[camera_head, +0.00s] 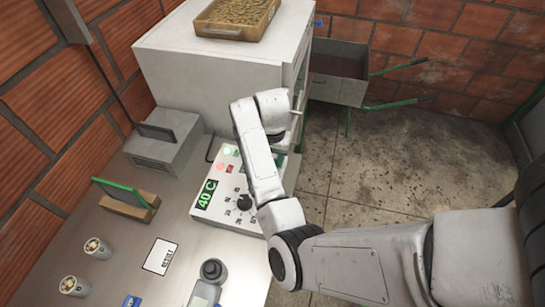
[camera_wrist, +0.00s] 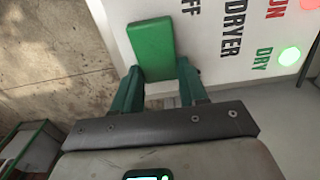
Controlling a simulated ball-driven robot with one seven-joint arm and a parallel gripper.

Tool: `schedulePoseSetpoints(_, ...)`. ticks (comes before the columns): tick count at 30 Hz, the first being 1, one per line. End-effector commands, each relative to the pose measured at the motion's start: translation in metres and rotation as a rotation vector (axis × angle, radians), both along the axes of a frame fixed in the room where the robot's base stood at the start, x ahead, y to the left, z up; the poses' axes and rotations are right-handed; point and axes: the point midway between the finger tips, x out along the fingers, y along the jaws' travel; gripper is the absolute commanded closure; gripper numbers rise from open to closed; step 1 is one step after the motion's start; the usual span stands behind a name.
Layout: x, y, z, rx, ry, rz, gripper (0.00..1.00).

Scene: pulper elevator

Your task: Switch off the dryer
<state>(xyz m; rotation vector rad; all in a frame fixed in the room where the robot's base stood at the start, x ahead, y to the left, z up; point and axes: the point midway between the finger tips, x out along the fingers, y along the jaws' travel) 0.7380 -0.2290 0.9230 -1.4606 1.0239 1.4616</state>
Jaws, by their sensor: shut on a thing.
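The white control panel (camera_head: 225,190) stands on the table with a green 40 C display (camera_head: 207,194), a black dial (camera_head: 245,202) and lit indicator lights. In the wrist view, the panel's lettering reads DRYER (camera_wrist: 235,32), with part of OFF beside it, and a green light (camera_wrist: 290,56) is lit by DRY. A green switch handle (camera_wrist: 150,45) stands out at the panel's edge. My gripper (camera_wrist: 160,73) is shut on this handle, its green fingers on either side of its near end. In the head view my arm hides the gripper and the handle.
A large white cabinet (camera_head: 220,70) with a wooden tray (camera_head: 236,32) on top stands behind. A scale (camera_head: 165,148), cups (camera_head: 98,248), a moisture meter (camera_head: 205,285) and a RESULT card (camera_head: 160,257) are on the table. A wheelbarrow (camera_head: 340,75) stands on the floor.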

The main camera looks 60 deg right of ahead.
Motion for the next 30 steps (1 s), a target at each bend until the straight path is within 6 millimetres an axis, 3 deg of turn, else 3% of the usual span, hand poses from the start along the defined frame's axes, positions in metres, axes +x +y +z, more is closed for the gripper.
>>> schedulePoseSetpoints(5, -0.0011, 0.0006, 0.0001, -0.031, -0.008, 0.001, 0.88)
schedulePoseSetpoints(18, -0.0042, 0.0080, 0.0038, -0.314, -0.110, 0.001, 0.88)
schedulePoseSetpoints(30, -0.0033, 0.0090, 0.0068, -0.345, -0.126, -0.002, 0.88)
